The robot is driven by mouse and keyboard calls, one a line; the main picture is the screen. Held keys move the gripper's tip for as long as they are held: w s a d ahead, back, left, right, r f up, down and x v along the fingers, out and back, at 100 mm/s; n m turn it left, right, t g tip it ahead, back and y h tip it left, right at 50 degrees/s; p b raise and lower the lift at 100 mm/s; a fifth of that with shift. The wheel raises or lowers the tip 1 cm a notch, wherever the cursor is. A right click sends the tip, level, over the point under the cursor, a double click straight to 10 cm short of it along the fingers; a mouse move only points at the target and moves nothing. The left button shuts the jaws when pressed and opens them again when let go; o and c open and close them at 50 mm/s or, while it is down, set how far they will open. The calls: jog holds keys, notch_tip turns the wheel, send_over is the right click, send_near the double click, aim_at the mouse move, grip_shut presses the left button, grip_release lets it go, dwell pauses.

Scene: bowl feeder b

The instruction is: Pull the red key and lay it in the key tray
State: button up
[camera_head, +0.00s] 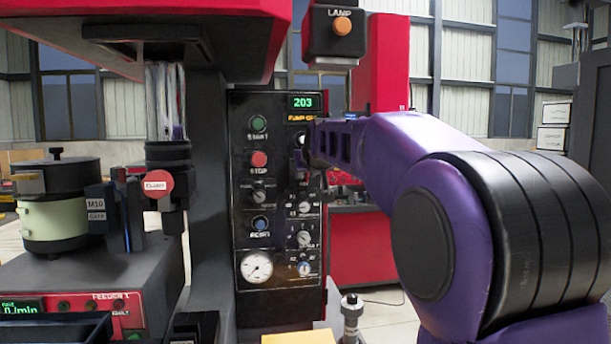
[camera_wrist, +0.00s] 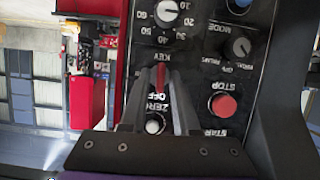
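The red key (camera_wrist: 161,80) stands in the control panel below a KEY label in the wrist view, which shows the panel upside down. My gripper (camera_wrist: 163,72) reaches to the panel with one finger on each side of the key. The fingers are apart with the key between them, but I cannot tell whether they touch it. In the head view my gripper (camera_head: 307,142) is at the right edge of the panel (camera_head: 283,210), and the key is hidden behind it. I cannot identify the key tray with certainty; a dark open tray (camera_head: 60,328) shows at the lower left.
Knobs and buttons crowd the panel, including a red STOP button (camera_wrist: 223,104) close to my gripper. A lamp box (camera_head: 337,35) hangs above. A bowl feeder (camera_head: 55,205) stands left. A yellow block (camera_head: 300,338) and a metal post (camera_head: 350,318) are at the bottom.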

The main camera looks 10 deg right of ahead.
aim_at(307, 182)
grip_shut()
dwell(0.9)
jog(key=shift+s, duration=0.1)
jog(key=shift+s+b, duration=0.9)
jog(key=shift+s, duration=2)
